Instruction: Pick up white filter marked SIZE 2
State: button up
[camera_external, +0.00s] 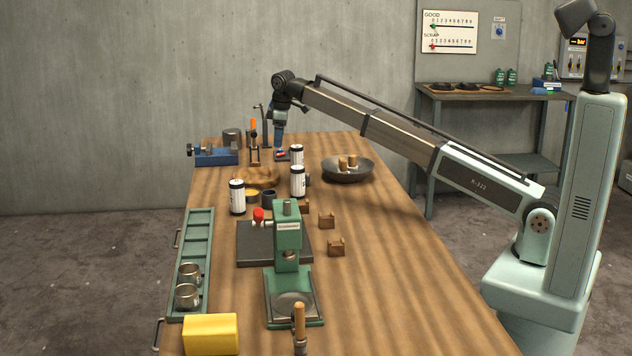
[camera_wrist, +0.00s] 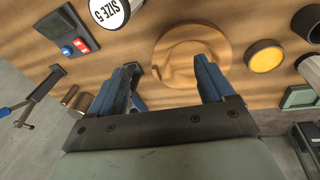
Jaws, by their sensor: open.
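Three white cylinders with black ends stand on the bench in the external view: a left one (camera_external: 237,198), a middle one (camera_external: 297,182) and a far one (camera_external: 296,154). Their markings are too small to read there. In the wrist view one filter (camera_wrist: 108,10) at the top edge reads SIZE 5. Part of another white cylinder (camera_wrist: 312,70) shows at the right edge, its marking unreadable. I cannot tell which is SIZE 2. My gripper (camera_external: 279,148) is above the far part of the bench. Its blue fingers (camera_wrist: 167,66) are apart and empty, over a round wooden form.
The round wooden form (camera_wrist: 185,58) lies beside a yellow-topped can (camera_wrist: 265,58) and a dark cylinder (camera_wrist: 307,23). A button box (camera_wrist: 68,38) is at left. A dark bowl (camera_external: 348,170) holds wooden pieces. A green press (camera_external: 287,245) stands nearer. The bench's right side is largely clear.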

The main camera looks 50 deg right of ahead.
jog(key=s+a+r+n, duration=0.2)
jog(key=s+a, duration=0.1)
jog(key=a, duration=1.3)
jog(key=r+n+g, duration=0.1)
jog(key=n+g, duration=0.1)
send_over(237, 193)
jog(key=w+d, duration=0.2)
jog(key=shift+d+r+y, duration=0.1)
jog(key=shift+r+y, duration=0.1)
jog(key=shift+y, duration=0.2)
jog(key=shift+s+a, duration=0.2)
jog(key=shift+a, duration=0.05)
notch_tip(237, 193, down, 14)
jog(key=shift+r, duration=0.1)
jog(key=shift+c, duration=0.3)
jog(key=c, duration=1.1)
